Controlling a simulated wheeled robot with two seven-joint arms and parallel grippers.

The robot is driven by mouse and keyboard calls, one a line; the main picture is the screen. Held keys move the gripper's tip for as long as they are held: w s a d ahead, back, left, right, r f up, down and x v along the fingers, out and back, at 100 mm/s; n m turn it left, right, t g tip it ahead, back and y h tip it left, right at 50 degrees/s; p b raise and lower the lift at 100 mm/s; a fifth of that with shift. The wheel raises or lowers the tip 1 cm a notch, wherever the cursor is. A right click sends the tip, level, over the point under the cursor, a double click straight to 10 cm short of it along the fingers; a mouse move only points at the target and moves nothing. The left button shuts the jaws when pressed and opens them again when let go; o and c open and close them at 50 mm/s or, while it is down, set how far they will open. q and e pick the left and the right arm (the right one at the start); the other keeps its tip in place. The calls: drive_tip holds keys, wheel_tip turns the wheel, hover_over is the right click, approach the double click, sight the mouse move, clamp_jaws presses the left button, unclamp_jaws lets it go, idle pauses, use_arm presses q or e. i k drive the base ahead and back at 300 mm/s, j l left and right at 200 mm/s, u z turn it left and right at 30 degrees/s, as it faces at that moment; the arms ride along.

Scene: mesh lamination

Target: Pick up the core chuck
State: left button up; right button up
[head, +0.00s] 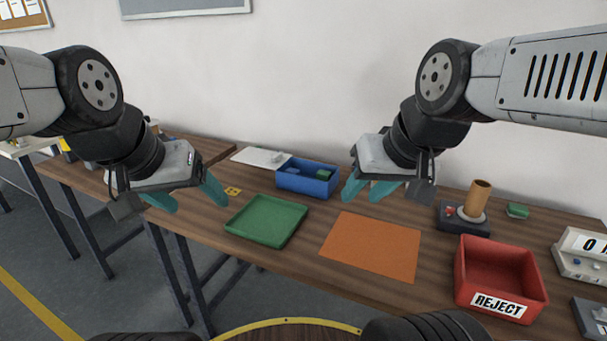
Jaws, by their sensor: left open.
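No part is clearly recognisable as the core chuck. A brown tube (480,197) stands upright on a dark base (451,225) with a pale round collar, at the right of the table. A blue bin (307,182) at the back holds small blue and green parts, too small to tell apart. My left gripper (196,205) is open with nothing between its teal fingers, above the table left of the green tray. My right gripper (361,199) has its teal fingers apart, above the table between the blue bin and the tube. Neither gripper touches a part.
A green tray (266,221) and an orange mat (371,246) lie empty mid-table. A red REJECT bin (497,273) stands at the front right. A small green block (517,210) lies behind it. A labelled box (583,254) stands at the right edge. A white sheet (261,157) lies at the back.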

sight(321, 176)
drive_tip(key=i+l, duration=0.25)
drive_tip(key=z, duration=1.6)
drive_tip(key=u, duration=1.35)
drive_tip(key=i+j, duration=0.15)
drive_tip(key=j, duration=0.2)
drive_tip(key=i+j+z, duration=0.1)
drive_tip(key=j, duration=0.25)
